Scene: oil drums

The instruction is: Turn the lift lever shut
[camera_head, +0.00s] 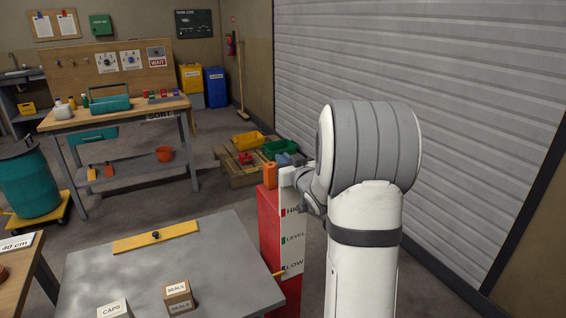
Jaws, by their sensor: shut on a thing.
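A red cabinet or post (268,222) stands to the right of the grey table. A white gauge panel (291,240) on it is marked HIGH, LEVEL and LOW. An upright orange piece, which looks like the lift lever (270,175), is at the top of the red post. My gripper (289,177) is at the post's top, beside the orange piece. It is shut on it, though my arm and wrist hide most of the fingers and the exact contact. The lever's pivot is hidden.
The grey table (210,262) holds a yellow bar (156,236) and small boxes (178,296). Behind the post are a pallet (240,172) with coloured bins and a grey roller shutter (440,90). A teal drum (28,182) stands left. The middle floor is clear.

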